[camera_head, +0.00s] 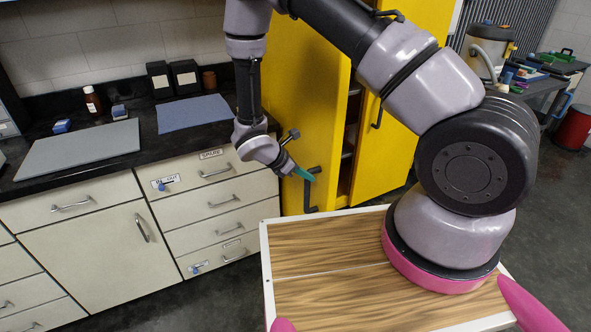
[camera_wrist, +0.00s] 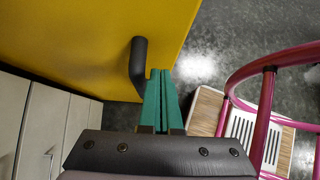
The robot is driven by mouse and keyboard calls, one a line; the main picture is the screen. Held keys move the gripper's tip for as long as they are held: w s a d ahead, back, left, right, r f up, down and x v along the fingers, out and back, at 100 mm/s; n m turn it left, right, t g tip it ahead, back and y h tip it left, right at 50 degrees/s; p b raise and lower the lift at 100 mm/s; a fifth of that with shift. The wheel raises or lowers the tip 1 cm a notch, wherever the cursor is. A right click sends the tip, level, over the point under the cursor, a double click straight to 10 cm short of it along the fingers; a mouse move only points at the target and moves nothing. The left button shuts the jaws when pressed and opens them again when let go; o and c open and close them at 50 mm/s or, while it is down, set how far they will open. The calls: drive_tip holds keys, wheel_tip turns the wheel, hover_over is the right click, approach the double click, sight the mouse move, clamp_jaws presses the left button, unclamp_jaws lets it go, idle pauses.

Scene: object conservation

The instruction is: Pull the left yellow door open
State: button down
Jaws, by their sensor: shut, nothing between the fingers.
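The left yellow door (camera_head: 300,80) stands behind my arm in the head view, with a dark gap and shelves showing to its right. Its black bar handle (camera_head: 311,192) is low on the door, and my arm hides part of the door. My gripper (camera_head: 311,177) is at the upper part of the handle, with its teal fingers shut. In the wrist view the yellow door (camera_wrist: 80,35) fills the upper left. The fingers (camera_wrist: 160,73) are closed together just right of the black handle (camera_wrist: 138,65), not around it. I cannot tell whether they touch it.
The right yellow door (camera_head: 385,150) has its own handle (camera_head: 378,116). A drawer cabinet (camera_head: 215,200) with a dark counter stands close on the left. My wood-topped base is in front. Grey floor (camera_head: 555,220) is open on the right.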

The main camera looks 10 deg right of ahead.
drive_tip(key=shift+w+d+r, duration=0.1)
drive_tip(key=shift+w+d, duration=0.15)
drive_tip(key=shift+d, duration=0.6)
drive_tip(key=shift+w+d+r, duration=0.1)
drive_tip(key=shift+w+d, duration=0.15)
drive_tip(key=shift+d, duration=0.55)
drive_tip(key=w+d, duration=0.2)
drive_tip(key=d, duration=0.5)
drive_tip(key=w+d, duration=0.3)
drive_tip(key=d, duration=0.4)
drive_tip(key=shift+d, duration=0.3)
